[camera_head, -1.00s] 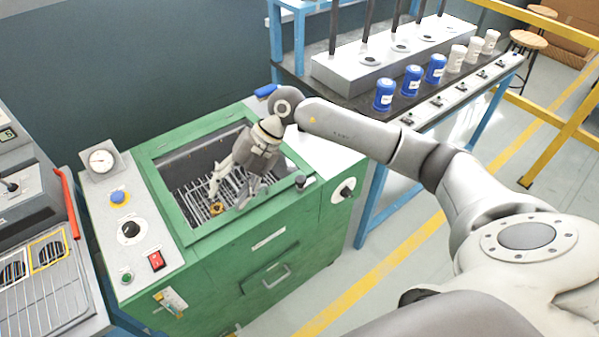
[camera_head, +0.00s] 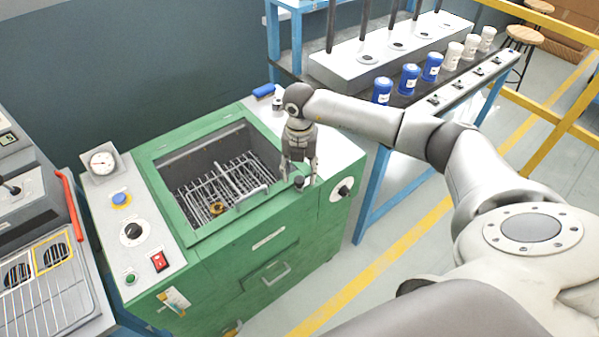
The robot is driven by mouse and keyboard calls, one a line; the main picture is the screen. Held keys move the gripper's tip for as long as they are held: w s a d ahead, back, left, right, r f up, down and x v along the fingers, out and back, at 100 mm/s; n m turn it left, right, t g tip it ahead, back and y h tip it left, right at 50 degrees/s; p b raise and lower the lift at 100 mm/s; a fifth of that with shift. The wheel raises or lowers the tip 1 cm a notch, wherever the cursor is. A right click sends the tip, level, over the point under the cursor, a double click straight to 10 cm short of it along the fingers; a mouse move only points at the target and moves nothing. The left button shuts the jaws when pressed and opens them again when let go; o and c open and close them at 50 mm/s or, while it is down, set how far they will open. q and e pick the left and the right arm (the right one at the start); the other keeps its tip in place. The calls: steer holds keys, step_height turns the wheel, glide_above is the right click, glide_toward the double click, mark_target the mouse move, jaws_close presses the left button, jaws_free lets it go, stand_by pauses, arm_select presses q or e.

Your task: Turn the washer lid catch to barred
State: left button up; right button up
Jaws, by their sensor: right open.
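The washer (camera_head: 230,245) is a green cabinet with a framed opening in its top, through which a wire rack (camera_head: 222,185) and a small orange-brown part (camera_head: 217,208) show. A small dark knob (camera_head: 299,184), which looks like the lid catch, stands at the right front corner of the frame. My right gripper (camera_head: 300,174) points down over this knob with its fingers open, one on each side. I cannot tell whether they touch it. The knob's barred or free setting is not readable. My left gripper is not in view.
A panel with a gauge (camera_head: 102,161), a black dial (camera_head: 132,231) and a red switch (camera_head: 160,261) lies left of the opening. Another black knob (camera_head: 345,190) is on the right side plate. A bench with blue canisters (camera_head: 409,79) and white canisters stands behind right.

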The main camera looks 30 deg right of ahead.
steer(key=shift+f, duration=1.15)
steer(key=c, duration=1)
steer(key=shift+c, duration=0.2)
